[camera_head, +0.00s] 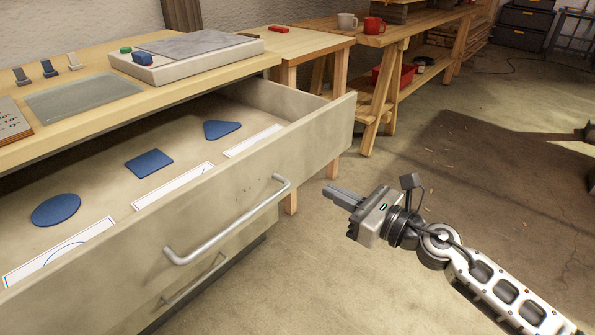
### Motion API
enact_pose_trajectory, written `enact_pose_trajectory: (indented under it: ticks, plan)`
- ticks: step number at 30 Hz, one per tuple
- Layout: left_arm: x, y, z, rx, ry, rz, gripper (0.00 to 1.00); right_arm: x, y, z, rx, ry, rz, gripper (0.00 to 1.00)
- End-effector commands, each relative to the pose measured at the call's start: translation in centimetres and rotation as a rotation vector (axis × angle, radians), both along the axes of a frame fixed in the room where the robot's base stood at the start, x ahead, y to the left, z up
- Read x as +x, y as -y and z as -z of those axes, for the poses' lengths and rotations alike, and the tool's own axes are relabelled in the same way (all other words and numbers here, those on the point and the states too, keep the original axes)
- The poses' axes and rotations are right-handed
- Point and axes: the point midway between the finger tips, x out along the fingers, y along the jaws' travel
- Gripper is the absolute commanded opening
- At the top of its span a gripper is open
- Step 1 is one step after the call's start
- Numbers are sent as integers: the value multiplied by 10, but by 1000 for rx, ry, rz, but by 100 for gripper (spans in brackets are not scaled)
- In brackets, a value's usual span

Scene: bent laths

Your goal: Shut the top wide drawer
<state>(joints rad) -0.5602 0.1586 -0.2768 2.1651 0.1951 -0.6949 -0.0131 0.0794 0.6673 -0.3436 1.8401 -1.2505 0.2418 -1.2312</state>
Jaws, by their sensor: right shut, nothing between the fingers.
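The top wide drawer (235,188) stands pulled far out under the worktop at the left. Its front panel carries a long silver bar handle (228,222). Inside lie a blue oval (56,209), a blue square-like piece (149,163) and a blue triangle (222,129), with white outlined labels along the front. My right gripper (328,191) is shut and empty, to the right of the handle and apart from the drawer front, its fingers pointing left. My left gripper is not in view.
The worktop (180,97) holds a grey tray-like block (185,58), a grey mat (84,95) and small clips. A lower drawer handle (194,279) shows beneath, its drawer looking shut. A wooden bench with mugs (374,25) stands behind.

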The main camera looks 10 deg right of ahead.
Motion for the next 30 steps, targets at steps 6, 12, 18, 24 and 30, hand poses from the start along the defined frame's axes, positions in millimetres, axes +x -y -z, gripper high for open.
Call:
enact_pose_trajectory:
  ticks: [6,12,18,24,30]
  plan:
    - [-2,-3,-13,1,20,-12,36,39,-30,-3,5,2,0,0]
    - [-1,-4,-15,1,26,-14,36,64,-50,-1,5,0,0,0]
    - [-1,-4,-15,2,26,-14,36,74,-59,0,4,-3,0,0]
    - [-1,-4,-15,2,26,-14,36,75,-59,0,3,-2,0,0]
    - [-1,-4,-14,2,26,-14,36,75,-59,0,5,-2,1,0]
